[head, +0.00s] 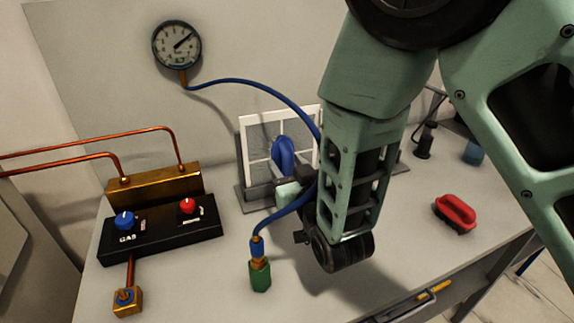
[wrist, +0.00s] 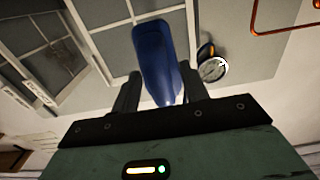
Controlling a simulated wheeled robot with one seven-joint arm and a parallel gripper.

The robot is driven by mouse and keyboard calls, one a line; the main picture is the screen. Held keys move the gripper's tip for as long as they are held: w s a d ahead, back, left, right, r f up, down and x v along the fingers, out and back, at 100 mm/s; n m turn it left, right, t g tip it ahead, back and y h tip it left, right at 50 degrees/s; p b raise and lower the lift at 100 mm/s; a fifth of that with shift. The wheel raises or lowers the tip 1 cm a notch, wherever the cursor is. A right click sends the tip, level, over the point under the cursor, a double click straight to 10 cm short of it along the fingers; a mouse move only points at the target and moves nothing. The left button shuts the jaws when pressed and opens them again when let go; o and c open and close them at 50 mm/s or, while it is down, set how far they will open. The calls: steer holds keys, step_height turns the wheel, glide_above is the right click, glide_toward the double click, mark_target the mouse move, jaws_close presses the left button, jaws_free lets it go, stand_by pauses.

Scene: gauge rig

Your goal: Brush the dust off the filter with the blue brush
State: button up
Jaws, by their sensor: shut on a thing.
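The filter (head: 256,136) is a white-framed panel with grey panes, standing upright in a dark stand on the bench. My gripper (head: 288,183) is in front of it, partly hidden by my own arm. It is shut on the blue brush (head: 283,158), which is held up against or just in front of the panes; I cannot tell whether it touches. In the wrist view the blue brush (wrist: 160,60) sits between the two dark fingers of my gripper (wrist: 158,92), with the filter's white frame (wrist: 95,20) behind it. The bristles are hidden.
A gas valve box (head: 160,230) with blue and red knobs stands at left. A blue hose (head: 262,90) runs from the wall gauge (head: 177,45) behind my arm to a green fitting (head: 260,275).

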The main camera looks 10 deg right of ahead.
steer(key=shift+b+v, duration=0.45)
steer(key=shift+v, duration=1.05)
